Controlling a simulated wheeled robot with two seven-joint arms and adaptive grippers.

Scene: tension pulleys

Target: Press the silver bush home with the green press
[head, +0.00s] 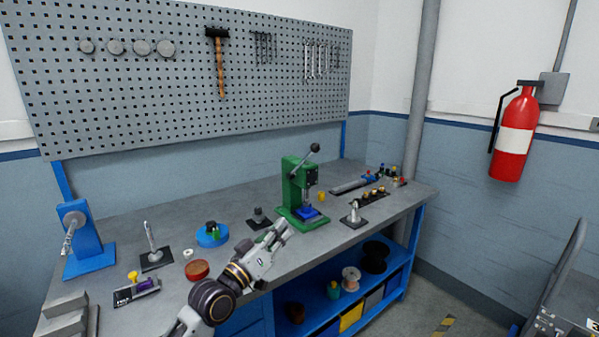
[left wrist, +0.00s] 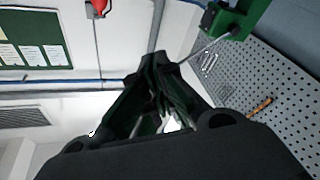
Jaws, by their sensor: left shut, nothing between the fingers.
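The green press (head: 292,188) stands on the bench, its lever (head: 304,161) slanting up to the right to a dark knob. In the left wrist view my fingers (left wrist: 160,62) are together, with the green press (left wrist: 237,17) beyond at the upper right. My right gripper is not in view.
A silver cone-shaped piece on a black plate (head: 354,215) stands right of the press. A small dark fixture (head: 259,218) and a blue round tray (head: 212,236) are to its left. A red-brown dish (head: 197,270) lies near my arm. The bench behind is mostly clear.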

